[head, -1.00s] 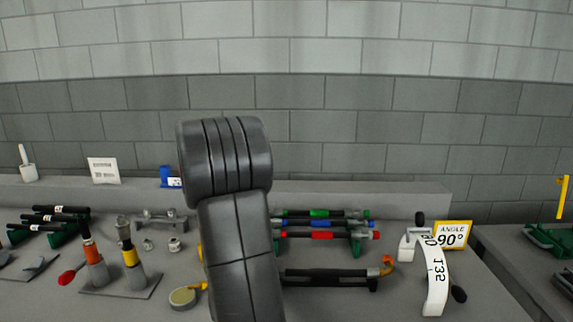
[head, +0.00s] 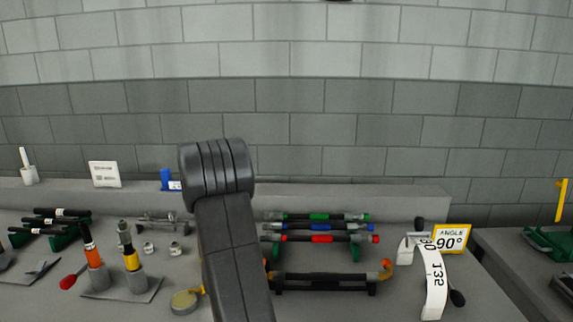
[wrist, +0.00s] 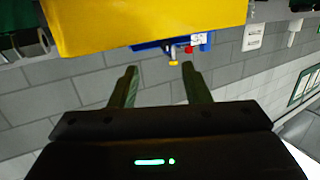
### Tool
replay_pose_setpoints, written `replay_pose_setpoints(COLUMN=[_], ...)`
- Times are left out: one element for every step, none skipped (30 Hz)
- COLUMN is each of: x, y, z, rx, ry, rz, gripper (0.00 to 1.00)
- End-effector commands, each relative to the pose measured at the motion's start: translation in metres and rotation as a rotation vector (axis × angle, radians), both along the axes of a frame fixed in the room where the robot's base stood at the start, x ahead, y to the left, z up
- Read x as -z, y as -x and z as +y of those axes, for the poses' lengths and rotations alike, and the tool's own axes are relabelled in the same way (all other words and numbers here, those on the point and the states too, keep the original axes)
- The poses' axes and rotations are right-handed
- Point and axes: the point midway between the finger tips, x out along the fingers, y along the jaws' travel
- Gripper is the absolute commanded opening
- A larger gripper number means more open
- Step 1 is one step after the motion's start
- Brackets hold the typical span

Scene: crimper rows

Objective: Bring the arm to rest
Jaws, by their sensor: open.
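My gripper (wrist: 158,88) shows in the wrist view with its two fingers spread apart and nothing between them. Beyond the fingertips are the block wall and a blue item with small red and yellow parts (wrist: 172,46). In the head view my arm rises through the middle of the picture and hides part of the bench behind it. The gripper itself cannot be made out in the head view.
The bench (head: 395,300) carries a rack of coloured-band bars (head: 320,227), a black bar tool (head: 325,279), an angle gauge with a 90° sign (head: 452,237), and orange and yellow handled tools (head: 91,248). A large yellow surface (wrist: 140,22) is close in the wrist view.

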Motion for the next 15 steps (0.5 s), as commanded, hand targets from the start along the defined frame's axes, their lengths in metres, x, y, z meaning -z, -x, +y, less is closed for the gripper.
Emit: replay_pose_setpoints(x=[-0.011,-0.015,-0.021,-0.025,-0.03,-0.036,-0.041,-0.046,-0.053,-0.058,-0.063,-0.07,-0.076,-0.081,-0.089], y=[0.0,0.0,0.0,0.0,0.0,0.0,0.0,0.0,0.0,0.0,0.0,0.0,0.0,0.0,0.0], z=[0.0,0.0,0.0,0.0,0.0,0.0,0.0,0.0,0.0,0.0,0.0,0.0,0.0,0.0,0.0], rx=[0.0,0.0,0.0,0.0,0.0,0.0,0.0,0.0,0.0,0.0,0.0,0.0,0.0,0.0,0.0], ry=[-0.001,-0.002,-0.002,-0.002,-0.002,-0.002,-0.002,-0.002,-0.002,-0.002,-0.002,-0.002,-0.002,-0.002,-0.002], rz=[-0.003,-0.004,-0.005,-0.004,-0.005,-0.005,-0.005,-0.005,-0.005,-0.004,-0.005,-0.004,-0.005,-0.004,-0.006], gripper=[0.43,0.43,0.43,0.43,0.43,0.43,0.43,0.43,0.43,0.43,0.43,0.43,0.43,0.43,0.43])
